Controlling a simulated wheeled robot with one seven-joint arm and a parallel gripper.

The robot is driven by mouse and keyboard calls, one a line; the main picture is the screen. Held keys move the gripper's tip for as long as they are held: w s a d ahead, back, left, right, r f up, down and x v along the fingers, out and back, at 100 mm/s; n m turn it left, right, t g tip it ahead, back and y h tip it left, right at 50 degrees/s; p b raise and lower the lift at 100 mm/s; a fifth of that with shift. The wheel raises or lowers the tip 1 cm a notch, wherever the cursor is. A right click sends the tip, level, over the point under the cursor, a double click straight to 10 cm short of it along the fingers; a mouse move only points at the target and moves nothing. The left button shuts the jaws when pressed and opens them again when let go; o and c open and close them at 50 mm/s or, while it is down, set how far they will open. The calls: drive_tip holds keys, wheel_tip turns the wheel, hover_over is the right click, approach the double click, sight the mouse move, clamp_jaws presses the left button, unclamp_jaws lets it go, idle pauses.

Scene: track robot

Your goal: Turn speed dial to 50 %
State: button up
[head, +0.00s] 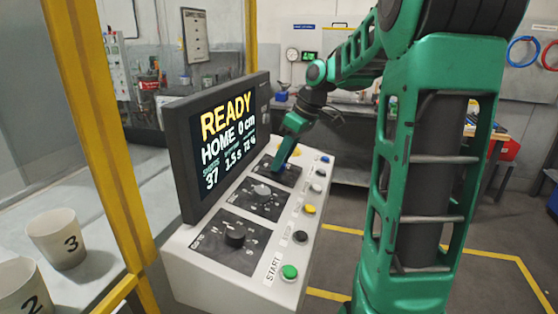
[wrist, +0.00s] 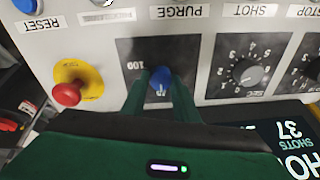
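The dial with the blue knob (wrist: 160,82) sits on a black plate marked 100, upside down in the wrist view; its name is hidden. This scale fits a speed dial. My gripper (wrist: 160,88) has one green finger on each side of the knob, with hardly any gap, and looks shut on it. In the head view my gripper (head: 281,166) reaches down to the farthest dial plate on the console and hides the knob. The screen (head: 228,140) reads READY, HOME 0 cm, 37, and smaller figures ending in a percentage, perhaps 78.
A grey dial (head: 262,190) and a black dial (head: 235,239) sit nearer on the console. Several buttons line its right edge, including green START (head: 289,271). A red stop button on yellow (wrist: 67,94) is beside the blue knob's plate. The screen housing stands close behind the dials.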

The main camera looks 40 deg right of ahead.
drive_tip(key=shift+c, duration=0.7)
drive_tip(key=shift+m, duration=0.3)
drive_tip(key=m, duration=0.5)
drive_tip(key=shift+a+r+m+t+h, duration=0.1)
drive_tip(key=shift+m+t+h, duration=0.2)
drive_tip(key=shift+h, duration=0.1)
drive_tip(key=m, duration=0.5)
drive_tip(key=shift+m+h, duration=0.4)
drive_tip(key=o, duration=1.1)
drive_tip(key=shift+c, duration=0.2)
